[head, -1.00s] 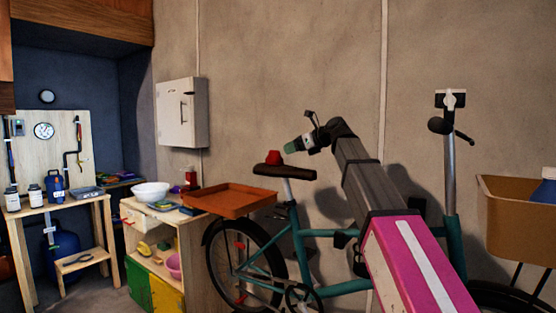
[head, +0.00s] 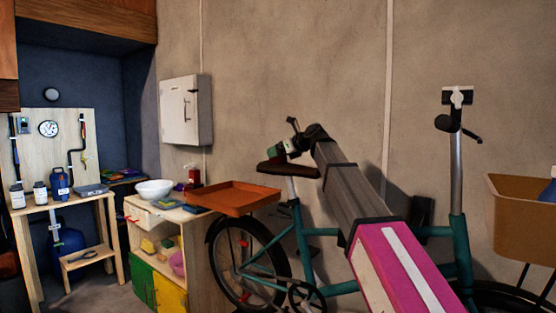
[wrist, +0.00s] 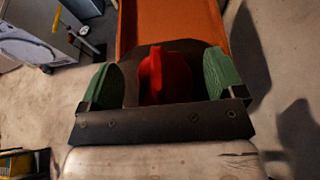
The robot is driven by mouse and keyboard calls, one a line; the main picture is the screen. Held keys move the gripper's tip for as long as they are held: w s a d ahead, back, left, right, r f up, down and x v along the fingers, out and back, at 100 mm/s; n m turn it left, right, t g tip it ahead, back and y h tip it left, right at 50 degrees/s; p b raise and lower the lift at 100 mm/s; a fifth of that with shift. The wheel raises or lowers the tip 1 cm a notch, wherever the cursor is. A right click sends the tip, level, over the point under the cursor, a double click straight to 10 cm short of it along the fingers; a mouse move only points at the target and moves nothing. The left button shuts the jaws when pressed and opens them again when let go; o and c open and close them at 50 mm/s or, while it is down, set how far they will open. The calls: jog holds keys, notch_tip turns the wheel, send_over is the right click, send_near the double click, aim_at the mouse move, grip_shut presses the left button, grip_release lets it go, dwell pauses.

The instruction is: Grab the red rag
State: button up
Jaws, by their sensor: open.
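The red rag (wrist: 165,75) stands bunched on the dark bicycle saddle (head: 304,171). In the wrist view it lies between the two green finger pads of my gripper (wrist: 162,78), with a gap on each side. The saddle (wrist: 131,75) shows dark around and under the rag. My gripper is open and has closed on nothing. In the head view my gripper (head: 282,149) is at the saddle, and it mostly hides the rag there.
An orange tray (head: 238,198) is just left of the saddle, beside a shelf unit (head: 190,238) with a white bowl (head: 154,189). The teal bicycle (head: 299,240) leans near the wall below my arm. A tan basket (head: 520,222) is at the right.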

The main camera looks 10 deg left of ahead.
jog(key=shift+w+a+f, duration=0.15)
jog(key=shift+a+f, duration=0.05)
jog(key=shift+a, duration=0.2)
jog(key=c, duration=0.9)
jog(key=shift+r, duration=0.15)
